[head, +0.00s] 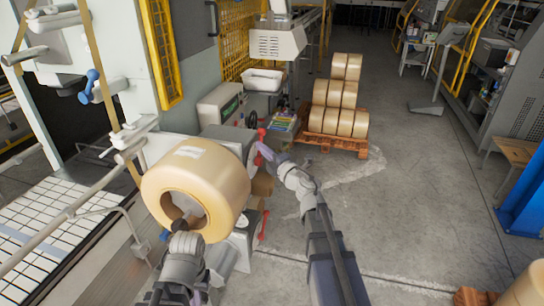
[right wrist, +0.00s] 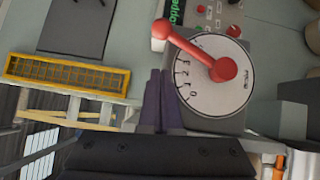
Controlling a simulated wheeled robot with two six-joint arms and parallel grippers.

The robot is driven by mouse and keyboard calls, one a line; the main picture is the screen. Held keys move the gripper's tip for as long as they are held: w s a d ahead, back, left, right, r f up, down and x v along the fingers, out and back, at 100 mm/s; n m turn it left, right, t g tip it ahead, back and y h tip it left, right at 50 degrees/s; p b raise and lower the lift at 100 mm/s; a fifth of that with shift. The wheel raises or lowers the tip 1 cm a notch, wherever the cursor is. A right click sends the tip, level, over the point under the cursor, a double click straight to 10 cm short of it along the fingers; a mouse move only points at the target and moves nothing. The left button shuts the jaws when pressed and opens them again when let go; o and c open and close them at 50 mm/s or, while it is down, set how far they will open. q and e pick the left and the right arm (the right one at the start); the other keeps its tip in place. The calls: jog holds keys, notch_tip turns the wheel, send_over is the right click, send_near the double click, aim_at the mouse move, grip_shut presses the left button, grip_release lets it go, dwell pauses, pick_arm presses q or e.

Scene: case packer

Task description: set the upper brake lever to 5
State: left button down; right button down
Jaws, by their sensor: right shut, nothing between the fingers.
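The upper brake lever (head: 261,136) is red and stands on the grey unit right of the big roll. In the right wrist view the lever (right wrist: 195,50) runs from its hub to a round knob at upper left, over a white dial (right wrist: 215,100). The figures 0, 2 and 3 can be read; the lever lies past 3 and covers the marks beneath it. My right gripper (head: 264,150) is shut and empty, close to the lever; in the wrist view its fingers (right wrist: 160,98) are left of the dial, apart from the lever. My left gripper (head: 180,228) is before the roll's core, its fingertips unclear.
A large tan roll (head: 205,175) hangs left of the brake unit. A lower red lever (head: 263,225) is below the upper one. A pallet (head: 335,143) with several tan rolls stands behind.

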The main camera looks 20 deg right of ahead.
aim_at(263, 136)
pick_arm(q)
jog(key=shift+r, duration=0.2)
pick_arm(e)
jog(key=shift+w+d+r, duration=0.1)
jog(key=shift+w+d, duration=0.2)
jog(key=shift+w, duration=0.35)
jog(key=shift+w+d+r, duration=0.1)
jog(key=shift+w+d, duration=0.15)
jog(key=shift+w, duration=0.45)
jog(key=shift+w+d, duration=0.3)
jog(key=shift+w, duration=0.35)
pick_arm(q)
jog(key=shift+f, duration=0.4)
pick_arm(e)
jog(key=w+d, duration=0.2)
jog(key=w, duration=0.1)
jog(key=shift+f, duration=0.4)
jog(key=shift+s+a, duration=0.1)
jog(key=shift+s, duration=0.05)
